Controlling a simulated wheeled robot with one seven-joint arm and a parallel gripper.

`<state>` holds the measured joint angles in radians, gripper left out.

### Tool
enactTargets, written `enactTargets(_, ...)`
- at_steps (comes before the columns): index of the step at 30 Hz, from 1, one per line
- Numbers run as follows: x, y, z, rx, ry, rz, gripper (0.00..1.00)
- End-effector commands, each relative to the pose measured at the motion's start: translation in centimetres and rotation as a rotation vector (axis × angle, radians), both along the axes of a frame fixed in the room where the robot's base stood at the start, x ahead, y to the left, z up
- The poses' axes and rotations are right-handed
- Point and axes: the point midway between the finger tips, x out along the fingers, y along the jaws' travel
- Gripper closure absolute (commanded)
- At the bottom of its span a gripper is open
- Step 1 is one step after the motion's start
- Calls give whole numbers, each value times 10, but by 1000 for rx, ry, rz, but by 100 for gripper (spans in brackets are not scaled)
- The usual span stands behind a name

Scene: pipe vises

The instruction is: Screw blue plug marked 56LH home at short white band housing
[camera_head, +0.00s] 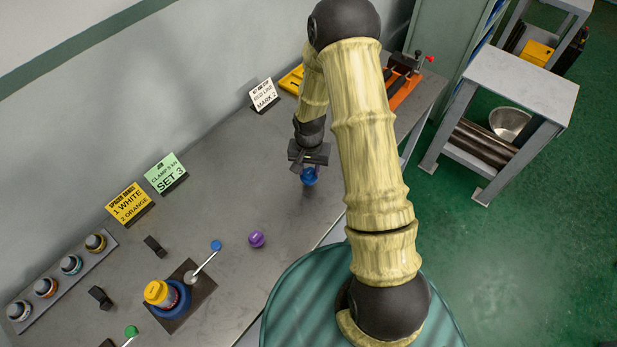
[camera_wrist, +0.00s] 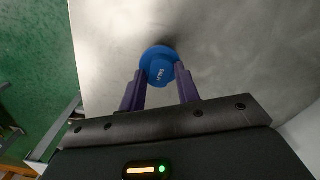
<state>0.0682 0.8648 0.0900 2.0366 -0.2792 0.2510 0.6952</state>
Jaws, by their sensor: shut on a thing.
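The blue plug (camera_head: 309,177) is held in my gripper (camera_head: 309,166), over the middle of the grey bench. In the wrist view the plug (camera_wrist: 160,64) is between the two purple fingertips (camera_wrist: 160,76); its face carries small pale lettering that is hard to read. Several small banded housings stand in a rack (camera_head: 62,277) at the bench's far left. The nearest, with a pale band (camera_head: 18,311), looks white; I cannot tell whether it is the short one. My gripper is well to the right of the rack.
A purple plug (camera_head: 257,239) lies on the bench. A blue-and-yellow fixture (camera_head: 168,297) stands on a dark plate beside a blue-knobbed lever (camera_head: 207,257). A yellow sign (camera_head: 129,204) lists white, then orange; a green sign (camera_head: 165,174) reads SET 3. Small black blocks (camera_head: 154,245) stand near.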

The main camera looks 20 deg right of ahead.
Motion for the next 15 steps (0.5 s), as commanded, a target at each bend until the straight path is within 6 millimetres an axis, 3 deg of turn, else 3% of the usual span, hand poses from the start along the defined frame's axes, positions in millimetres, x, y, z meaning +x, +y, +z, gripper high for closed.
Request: enactTargets(15,0,0,27,0,1,0,90)
